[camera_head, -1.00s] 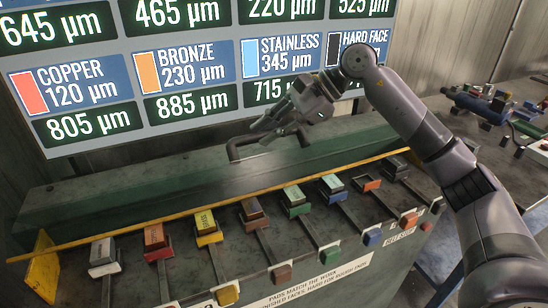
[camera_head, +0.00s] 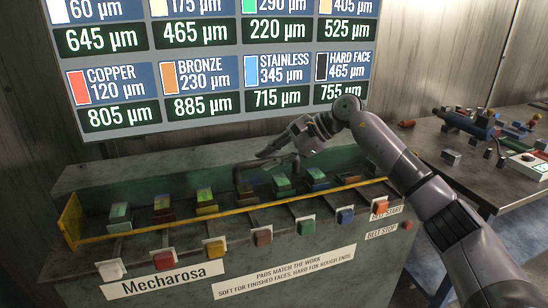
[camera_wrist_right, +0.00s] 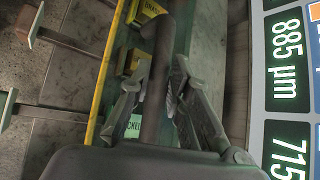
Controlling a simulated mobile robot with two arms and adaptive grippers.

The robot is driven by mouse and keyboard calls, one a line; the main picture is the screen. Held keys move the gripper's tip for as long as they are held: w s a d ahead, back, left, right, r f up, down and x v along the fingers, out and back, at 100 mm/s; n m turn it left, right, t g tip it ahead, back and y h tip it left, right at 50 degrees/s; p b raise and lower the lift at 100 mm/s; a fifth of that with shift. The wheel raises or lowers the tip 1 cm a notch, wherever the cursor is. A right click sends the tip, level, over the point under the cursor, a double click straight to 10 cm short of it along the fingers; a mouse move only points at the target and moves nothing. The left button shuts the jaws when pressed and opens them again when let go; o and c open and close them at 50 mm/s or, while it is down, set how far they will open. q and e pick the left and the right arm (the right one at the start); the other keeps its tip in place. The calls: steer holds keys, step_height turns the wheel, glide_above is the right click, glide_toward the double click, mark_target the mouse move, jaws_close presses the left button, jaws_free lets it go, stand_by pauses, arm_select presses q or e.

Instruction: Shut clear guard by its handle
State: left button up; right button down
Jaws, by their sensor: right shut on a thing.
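The clear guard (camera_head: 222,213) shows mainly by its yellow front edge and yellow left end plate; the panel itself is hard to see. Its edge runs in front of the coloured pads (camera_head: 206,201), which stand behind it. The guard's dark bar handle (camera_head: 241,184) rises from it near the middle. My right gripper (camera_head: 270,156) is at the top of the handle and shut on it. In the right wrist view the handle (camera_wrist_right: 157,75) runs between the two fingers (camera_wrist_right: 160,95). My left gripper is out of view.
Several levers with coloured end knobs (camera_head: 215,248) stick out in front of the guard. A large display board (camera_head: 210,60) stands behind the machine. A side table (camera_head: 480,170) with loose parts is at the right. Belt buttons (camera_head: 380,207) sit at the right front.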

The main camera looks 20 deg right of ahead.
steer(key=c, duration=1.6)
jaws_free()
steer(key=shift+o, duration=0.6)
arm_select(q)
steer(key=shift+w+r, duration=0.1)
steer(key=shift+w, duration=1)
arm_select(e)
steer(key=v, duration=1.2)
steer(key=shift+w+d, duration=0.1)
